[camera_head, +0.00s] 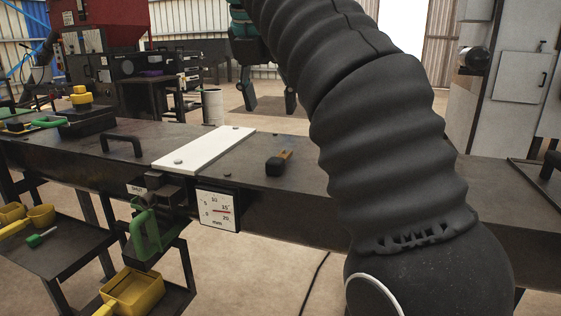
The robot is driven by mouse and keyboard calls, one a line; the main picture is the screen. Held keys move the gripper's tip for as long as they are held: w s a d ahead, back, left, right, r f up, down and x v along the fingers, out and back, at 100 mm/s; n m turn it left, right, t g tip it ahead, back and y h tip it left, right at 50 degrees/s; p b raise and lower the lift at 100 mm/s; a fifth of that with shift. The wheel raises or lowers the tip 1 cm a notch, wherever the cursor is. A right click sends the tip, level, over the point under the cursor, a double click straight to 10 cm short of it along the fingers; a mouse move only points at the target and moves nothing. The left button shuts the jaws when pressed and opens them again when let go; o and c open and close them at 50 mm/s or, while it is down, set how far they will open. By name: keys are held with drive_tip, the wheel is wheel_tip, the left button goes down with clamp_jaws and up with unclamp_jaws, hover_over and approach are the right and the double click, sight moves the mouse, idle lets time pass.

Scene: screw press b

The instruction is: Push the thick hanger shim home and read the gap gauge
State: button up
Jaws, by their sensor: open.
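The gap gauge (218,210) is a white square dial marked in mm on the front edge of the dark bench. Its red needle lies roughly level, beside the 15 mark; the exact reading is too small to tell. Left of it is a dark bracket (168,190) with a small label that seems to read SHUT. A green frame-like piece (148,232) sits below the bracket; I cannot tell whether it is the thick hanger shim or how far in it sits. My gripper (270,100) is open and empty, beyond the bench's far edge, partly hidden by my arm.
A white plate (205,148) crosses the bench top. A small dark block with a tan end (279,163) lies right of it. A black handle (122,145) stands left. A yellow bin (132,292) sits low in front.

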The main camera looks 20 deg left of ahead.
hover_over(278, 157)
drive_tip(key=s, duration=0.2)
wheel_tip(278, 157, down, 7)
drive_tip(key=shift+d+r, duration=0.1)
drive_tip(key=shift+b+x, duration=0.95)
drive_tip(key=shift+x, duration=1.9)
drive_tip(key=shift+s+a, duration=0.1)
drive_tip(key=shift+a, duration=0.15)
clamp_jaws()
